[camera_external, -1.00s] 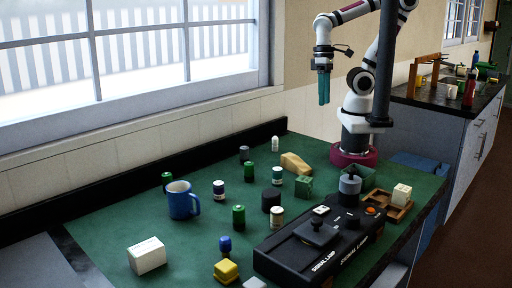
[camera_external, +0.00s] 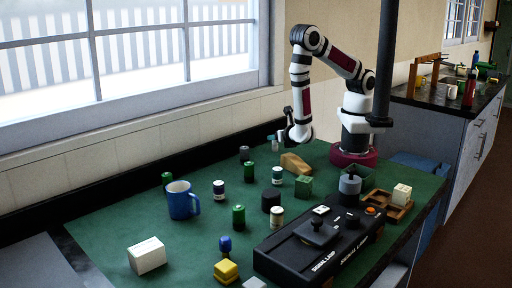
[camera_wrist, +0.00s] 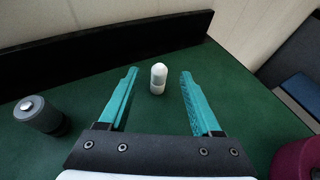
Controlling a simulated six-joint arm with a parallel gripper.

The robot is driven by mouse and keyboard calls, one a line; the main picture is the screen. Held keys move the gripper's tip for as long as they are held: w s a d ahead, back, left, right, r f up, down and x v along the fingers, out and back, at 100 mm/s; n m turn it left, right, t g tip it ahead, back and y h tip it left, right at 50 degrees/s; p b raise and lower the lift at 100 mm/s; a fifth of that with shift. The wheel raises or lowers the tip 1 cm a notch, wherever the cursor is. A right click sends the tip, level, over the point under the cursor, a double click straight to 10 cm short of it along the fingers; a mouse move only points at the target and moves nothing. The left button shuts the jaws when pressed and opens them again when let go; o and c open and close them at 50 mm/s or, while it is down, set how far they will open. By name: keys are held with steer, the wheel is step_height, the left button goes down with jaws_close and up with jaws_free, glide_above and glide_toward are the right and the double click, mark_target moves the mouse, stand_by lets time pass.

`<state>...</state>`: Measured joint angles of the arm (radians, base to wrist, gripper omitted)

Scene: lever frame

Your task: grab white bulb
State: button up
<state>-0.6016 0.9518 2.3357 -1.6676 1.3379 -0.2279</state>
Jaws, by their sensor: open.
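The white bulb (camera_wrist: 158,78) stands upright on the green table top in the wrist view, small and rounded at the top. My gripper (camera_wrist: 158,75) is open, with one teal finger on each side of the bulb's line. The bulb appears between the fingertips, and I cannot tell how far it is from them in depth. In the external view my gripper (camera_external: 275,138) is low over the back edge of the table and partly hidden by my wrist. The bulb is hard to make out there beside the fingers.
A grey cylinder (camera_wrist: 38,115) stands left of my gripper in the wrist view. A dark raised edge (camera_wrist: 100,52) runs behind the bulb.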

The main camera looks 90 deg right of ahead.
steer(key=x, duration=0.8)
steer(key=shift+f, duration=0.1)
jaws_close()
